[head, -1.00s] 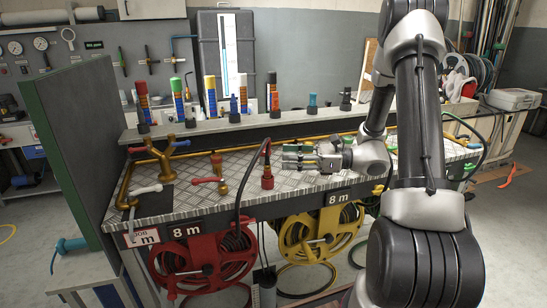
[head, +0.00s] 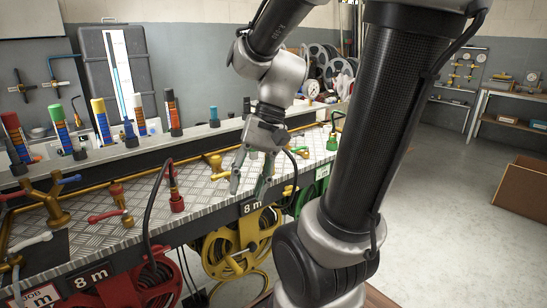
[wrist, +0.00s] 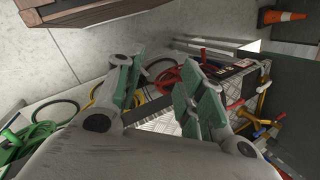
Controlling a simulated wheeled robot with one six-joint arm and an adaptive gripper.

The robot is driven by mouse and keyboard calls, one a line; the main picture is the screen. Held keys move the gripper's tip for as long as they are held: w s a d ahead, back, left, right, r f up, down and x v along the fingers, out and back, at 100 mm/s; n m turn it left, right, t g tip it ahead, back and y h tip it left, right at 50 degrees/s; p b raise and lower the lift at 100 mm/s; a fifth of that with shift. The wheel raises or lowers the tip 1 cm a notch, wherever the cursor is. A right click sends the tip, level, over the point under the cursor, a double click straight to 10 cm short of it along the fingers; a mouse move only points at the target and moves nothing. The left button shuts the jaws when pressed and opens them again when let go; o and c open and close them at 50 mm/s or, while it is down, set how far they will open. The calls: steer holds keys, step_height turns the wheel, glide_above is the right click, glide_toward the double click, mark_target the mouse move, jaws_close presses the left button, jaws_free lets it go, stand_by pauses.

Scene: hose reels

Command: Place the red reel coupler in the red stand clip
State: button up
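The red reel coupler (head: 173,178), on the end of a black hose, stands upright on the checker-plate bench. Directly under it is a red base (head: 177,203), which looks like the red stand clip; how deep the coupler sits in it cannot be told. My gripper (head: 248,188) is right of the coupler and apart from it, fingers pointing down over the bench's front edge. In the wrist view my gripper (wrist: 165,98) is open, with green pads apart and nothing between them.
The red reel (head: 140,285) and yellow reel (head: 240,245) hang under the bench front (head: 120,262). Brass valves (head: 55,200) stand at left, and coloured tubes (head: 102,122) line the rear shelf. Open floor (head: 440,200) lies to the right.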

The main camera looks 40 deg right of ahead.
steer(key=s+d+r+n+t+h, duration=0.2)
steer(key=d+r+n+t+h, duration=0.2)
steer(key=d+r+n, duration=0.1)
steer(key=shift+d+n+t+h, duration=0.3)
steer(key=shift+d+n+h, duration=0.05)
steer(key=shift+n+h, duration=0.05)
stand_by(0.9)
